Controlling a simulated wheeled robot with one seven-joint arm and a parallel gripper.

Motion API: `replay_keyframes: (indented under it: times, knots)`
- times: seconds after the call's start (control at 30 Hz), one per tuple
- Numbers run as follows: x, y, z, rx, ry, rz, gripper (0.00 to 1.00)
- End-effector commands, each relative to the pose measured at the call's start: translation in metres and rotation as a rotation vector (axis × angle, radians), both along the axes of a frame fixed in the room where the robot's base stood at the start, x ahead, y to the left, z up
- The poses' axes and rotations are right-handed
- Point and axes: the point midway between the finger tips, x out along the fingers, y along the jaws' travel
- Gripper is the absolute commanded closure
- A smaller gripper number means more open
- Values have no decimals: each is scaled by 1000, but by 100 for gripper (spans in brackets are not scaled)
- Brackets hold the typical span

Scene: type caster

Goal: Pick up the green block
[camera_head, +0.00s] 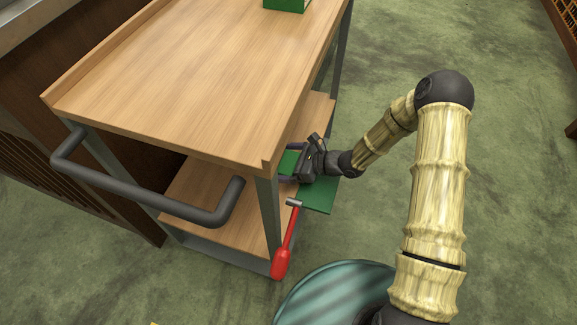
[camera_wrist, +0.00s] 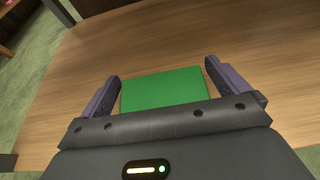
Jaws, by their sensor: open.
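The green block (camera_head: 288,161) lies on the lower wooden shelf of a trolley, partly hidden by my gripper and the upper shelf. In the wrist view the green block (camera_wrist: 163,90) is a flat rectangle between the two purple-grey fingers, with a gap to each finger. My gripper (camera_wrist: 162,71) is open. Its body hides the near edge of the block. In the head view my gripper (camera_head: 290,163) reaches in from the right, below the upper shelf. Whether the fingers touch the shelf, I cannot tell.
The trolley's upper shelf (camera_head: 190,75) overhangs my gripper, with a corner post (camera_head: 268,215) nearby. A flat green piece (camera_head: 317,195) shows below my gripper. A red-handled tool (camera_head: 283,255) is at the near corner. A green box (camera_head: 286,4) stands on the upper shelf.

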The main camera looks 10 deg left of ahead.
Motion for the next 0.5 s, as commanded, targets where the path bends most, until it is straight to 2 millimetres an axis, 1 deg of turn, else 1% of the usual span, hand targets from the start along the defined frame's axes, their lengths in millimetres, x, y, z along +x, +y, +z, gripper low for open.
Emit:
replay_keyframes:
  times: [0.07, 0.17, 0.2, 0.3, 0.5]
  knots:
    - [0, 1, 0, 0, -1, 1, 0]
    - [-1, 2, 0, 0, 0, 3, 18]
    - [-1, 2, 0, 0, 0, 4, 26]
    - [-2, 2, 0, 0, 0, 5, 44]
    - [-1, 2, 0, 0, 0, 4, 44]
